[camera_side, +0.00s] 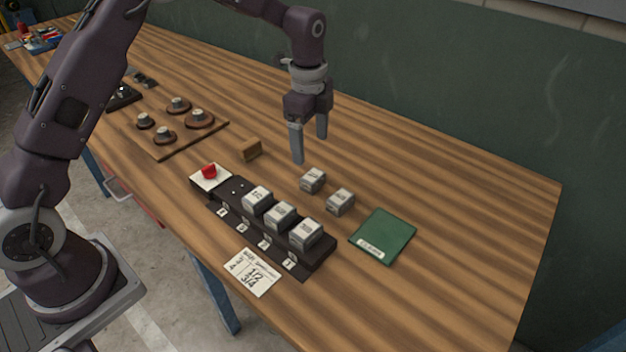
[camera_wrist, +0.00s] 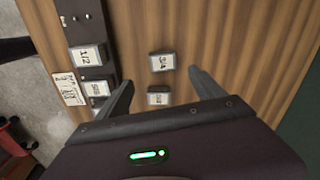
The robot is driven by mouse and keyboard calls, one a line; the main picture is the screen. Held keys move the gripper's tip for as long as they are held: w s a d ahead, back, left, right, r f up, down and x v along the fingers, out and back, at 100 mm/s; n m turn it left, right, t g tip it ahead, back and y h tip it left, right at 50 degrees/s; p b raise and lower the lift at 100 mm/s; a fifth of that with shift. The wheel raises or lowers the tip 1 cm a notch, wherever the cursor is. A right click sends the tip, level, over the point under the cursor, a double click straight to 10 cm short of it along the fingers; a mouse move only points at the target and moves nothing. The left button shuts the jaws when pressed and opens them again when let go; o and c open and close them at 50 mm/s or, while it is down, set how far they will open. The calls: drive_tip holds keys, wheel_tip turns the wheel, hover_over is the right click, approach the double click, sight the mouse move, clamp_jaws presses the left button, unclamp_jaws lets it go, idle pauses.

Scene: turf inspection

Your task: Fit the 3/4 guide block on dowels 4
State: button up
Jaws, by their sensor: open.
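The 3/4 guide block (camera_wrist: 162,62) is a small grey block with a white label, loose on the table. In the side view it appears to be the left one (camera_side: 312,180) of two loose blocks. My gripper (camera_side: 309,148) is open and empty above the table, with the block showing between and beyond its fingers in the wrist view. A black rail (camera_side: 322,256) carries three grey blocks, one marked 1/2 (camera_wrist: 87,55). The rail's left end has bare dowels (camera_side: 237,189), beside the leftmost number label, too small to read surely.
A second loose block (camera_side: 340,202) lies just right of the 3/4 block. A green mat (camera_side: 383,236) lies further right. A red piece on a white pad (camera_side: 209,179) sits at the rail's left end.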

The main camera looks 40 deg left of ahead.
sight(313, 175)
drive_tip(key=shift+m, duration=0.7)
drive_tip(key=f, duration=0.7)
drive_tip(key=w+f, duration=0.1)
drive_tip(key=f, duration=0.3)
drive_tip(key=c, duration=1.6)
wheel_tip(313, 175, up, 8)
drive_tip(key=shift+r, duration=0.1)
drive_tip(key=shift+s+a+r, duration=0.25)
drive_tip(key=shift+a+r, duration=0.1)
drive_tip(key=shift+r, duration=0.15)
drive_tip(key=shift+s+a+r, duration=0.2)
drive_tip(key=shift+a+r, duration=0.15)
drive_tip(key=shift+r, duration=0.1)
drive_tip(key=shift+m, duration=0.3)
drive_tip(key=s+a, duration=0.3)
drive_tip(key=s, duration=0.1)
drive_tip(key=s+a, duration=0.2)
drive_tip(key=s, duration=0.3)
drive_tip(key=s+a, duration=0.3)
drive_tip(key=s, duration=0.1)
drive_tip(key=shift+s+a+r, duration=0.3)
drive_tip(key=shift+s+r, duration=0.05)
drive_tip(key=shift+r, duration=0.05)
